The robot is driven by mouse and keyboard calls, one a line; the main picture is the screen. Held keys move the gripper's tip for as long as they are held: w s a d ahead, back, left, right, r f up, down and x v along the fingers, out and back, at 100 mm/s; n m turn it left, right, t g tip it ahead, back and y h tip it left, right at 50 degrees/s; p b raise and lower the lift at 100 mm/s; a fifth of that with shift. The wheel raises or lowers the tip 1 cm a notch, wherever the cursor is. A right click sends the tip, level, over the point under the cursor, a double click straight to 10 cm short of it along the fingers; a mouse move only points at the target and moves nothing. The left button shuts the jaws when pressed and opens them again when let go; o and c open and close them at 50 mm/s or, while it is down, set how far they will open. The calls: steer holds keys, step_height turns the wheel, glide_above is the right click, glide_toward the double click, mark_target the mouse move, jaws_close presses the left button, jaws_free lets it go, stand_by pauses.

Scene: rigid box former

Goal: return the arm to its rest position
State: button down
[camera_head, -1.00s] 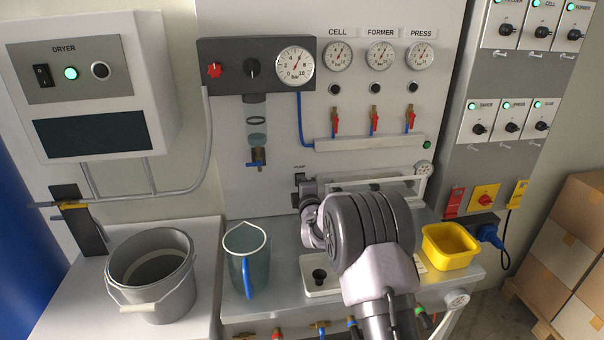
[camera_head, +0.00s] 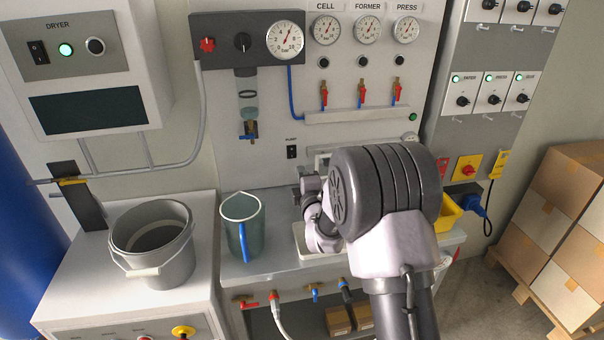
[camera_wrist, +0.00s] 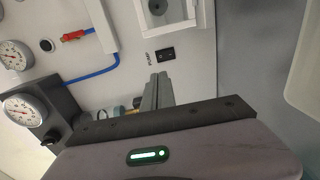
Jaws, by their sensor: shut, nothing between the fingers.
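My arm (camera_head: 385,190) is folded up in front of the panel, bulky and grey, in the head view. In the wrist view my gripper (camera_wrist: 158,92) shows its dark fingers together, with nothing between them. They point toward the white panel near the PUMP switch (camera_wrist: 167,54), apart from it as far as I can tell. In the head view the fingertips are hidden behind my arm, and the same switch shows left of the arm.
On the bench stand a clear jug (camera_head: 242,228) with a blue handle and a yellow bin (camera_head: 450,213), partly hidden by my arm. A grey bucket (camera_head: 155,245) stands at left. Cartons (camera_head: 560,215) are stacked at right. Gauges and red-handled valves line the panel.

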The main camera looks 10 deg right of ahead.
steer(key=shift+s, duration=0.2)
steer(key=s+r+m+g, duration=0.4)
steer(key=s+r+m, duration=0.55)
steer(key=s, duration=0.25)
steer(key=s+a+f+m+g, duration=0.1)
steer(key=s+m, duration=0.3)
steer(key=s, duration=0.7)
steer(key=s+a+f+m+g+y, duration=0.1)
steer(key=s+m+g, duration=0.3)
steer(key=s, duration=0.7)
steer(key=s+a+f+m+g+y, duration=0.1)
steer(key=s+m, duration=0.4)
steer(key=s, duration=0.6)
steer(key=shift+a+g, duration=0.8)
steer(key=shift+a, duration=0.2)
steer(key=shift+r, duration=0.1)
